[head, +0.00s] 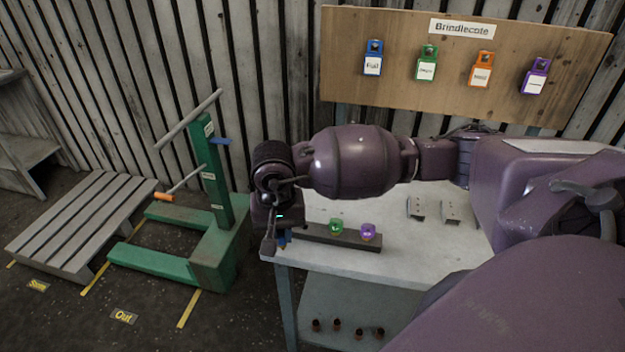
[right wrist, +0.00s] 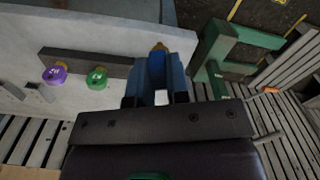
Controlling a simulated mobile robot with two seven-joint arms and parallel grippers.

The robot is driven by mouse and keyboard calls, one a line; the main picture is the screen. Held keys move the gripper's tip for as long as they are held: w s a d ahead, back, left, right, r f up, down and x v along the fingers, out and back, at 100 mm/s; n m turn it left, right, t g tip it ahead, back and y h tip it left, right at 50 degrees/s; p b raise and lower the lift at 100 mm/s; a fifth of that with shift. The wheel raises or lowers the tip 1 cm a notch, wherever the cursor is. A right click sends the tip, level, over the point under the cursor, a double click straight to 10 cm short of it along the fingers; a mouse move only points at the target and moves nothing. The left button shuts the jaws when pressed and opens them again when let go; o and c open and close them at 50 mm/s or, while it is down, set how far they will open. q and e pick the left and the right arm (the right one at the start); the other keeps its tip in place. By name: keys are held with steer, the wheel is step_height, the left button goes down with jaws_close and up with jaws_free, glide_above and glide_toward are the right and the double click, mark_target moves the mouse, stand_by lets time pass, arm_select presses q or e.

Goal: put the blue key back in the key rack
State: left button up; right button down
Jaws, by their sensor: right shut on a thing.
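The key rack (head: 313,235) is a dark bar at the front edge of the pale table; it also shows in the right wrist view (right wrist: 92,66). A green key (head: 336,227) and a purple key (head: 368,232) stand in it toward its right end in the head view. My right gripper (head: 275,236) is at the rack's left end, shut on the blue key (right wrist: 157,68). The key's brass tip shows past the fingers in the wrist view. Mostly hidden by the gripper in the head view, its contact with the rack cannot be told. My left gripper is not in view.
A board (head: 400,40) behind the table carries blue, green, orange and purple tagged locks. Two small metal brackets (head: 416,208) lie on the table. Several small brown items (head: 337,324) sit on the lower shelf. A green pallet truck (head: 218,245) and a slatted pallet (head: 80,225) stand left.

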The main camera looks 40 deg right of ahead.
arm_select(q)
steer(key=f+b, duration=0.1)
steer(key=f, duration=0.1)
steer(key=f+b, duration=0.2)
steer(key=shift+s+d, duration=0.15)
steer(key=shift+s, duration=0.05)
arm_select(e)
steer(key=w+d+r+m, duration=0.1)
steer(key=d+m, duration=0.3)
steer(key=m, duration=0.7)
steer(key=w+d+r+m, duration=0.1)
steer(key=w+d+m, duration=0.3)
steer(key=m, duration=0.7)
steer(key=shift+d+r, duration=0.4)
steer(key=shift+d, duration=0.35)
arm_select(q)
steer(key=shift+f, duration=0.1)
arm_select(e)
steer(key=shift+w+f, duration=0.1)
steer(key=shift+f+b, duration=1.6)
steer(key=shift+f, duration=1.95)
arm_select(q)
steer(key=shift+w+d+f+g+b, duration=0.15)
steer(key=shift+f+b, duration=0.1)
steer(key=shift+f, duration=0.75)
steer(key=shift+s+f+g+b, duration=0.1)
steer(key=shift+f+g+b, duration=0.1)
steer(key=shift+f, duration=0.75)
arm_select(e)
steer(key=shift+f, duration=0.55)
